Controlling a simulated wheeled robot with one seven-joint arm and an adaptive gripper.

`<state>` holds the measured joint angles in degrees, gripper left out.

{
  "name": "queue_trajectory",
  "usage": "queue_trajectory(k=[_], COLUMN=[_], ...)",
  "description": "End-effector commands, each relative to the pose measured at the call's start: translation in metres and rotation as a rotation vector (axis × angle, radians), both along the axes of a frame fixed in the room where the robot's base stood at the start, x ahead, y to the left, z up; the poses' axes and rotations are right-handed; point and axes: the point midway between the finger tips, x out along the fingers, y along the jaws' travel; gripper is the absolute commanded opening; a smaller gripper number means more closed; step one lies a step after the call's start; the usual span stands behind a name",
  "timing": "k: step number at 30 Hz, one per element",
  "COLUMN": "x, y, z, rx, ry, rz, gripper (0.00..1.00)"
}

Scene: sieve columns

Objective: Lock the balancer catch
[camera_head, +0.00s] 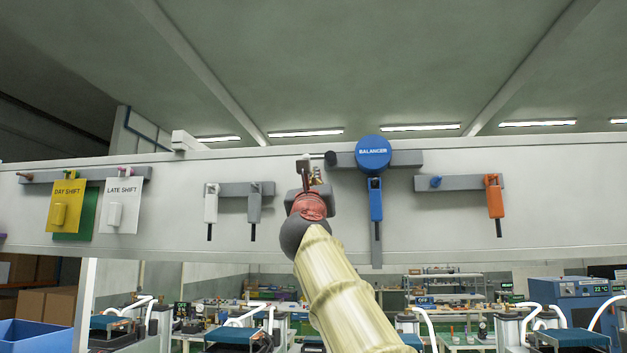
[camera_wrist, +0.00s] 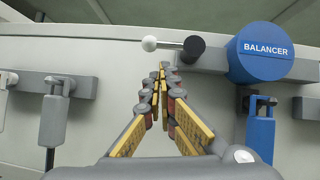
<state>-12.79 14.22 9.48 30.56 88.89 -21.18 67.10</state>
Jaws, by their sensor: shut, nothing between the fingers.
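The balancer (camera_head: 373,153) is a blue disc on a grey bar; it also shows in the wrist view (camera_wrist: 258,58), at upper right. At the bar's left end is a dark round knob (camera_head: 330,158), seen in the wrist view (camera_wrist: 194,48) with a thin rod pointing left to a white ball (camera_wrist: 149,43). This looks like the catch. My gripper (camera_wrist: 163,70) is shut and empty, its fingertips just below the rod in the picture. I cannot tell whether they touch it. In the head view my gripper (camera_head: 306,172) is left of the knob.
A blue tool (camera_head: 376,198) hangs below the balancer. Shift cards (camera_head: 122,205) hang at far left. The pale panel between the grey tools and the balancer is mostly clear.

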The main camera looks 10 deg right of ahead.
Motion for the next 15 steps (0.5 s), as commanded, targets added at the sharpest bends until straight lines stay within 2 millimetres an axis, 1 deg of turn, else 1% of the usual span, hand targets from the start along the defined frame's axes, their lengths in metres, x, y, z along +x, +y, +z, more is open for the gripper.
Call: queue_trajectory(k=[1, 7, 8, 15], x=[0.000, 0.000, -0.006, -0.034], y=[-0.001, -0.003, -0.001, 0.009], z=[-0.010, -0.038, -0.037, -0.056], rx=[-0.001, 0.000, 0.001, 0.001], ry=[0.000, 0.001, -0.001, 0.001], rz=[-0.001, -0.002, 0.000, 0.001], gripper=[0.00, 0.00, 0.00, 0.00])
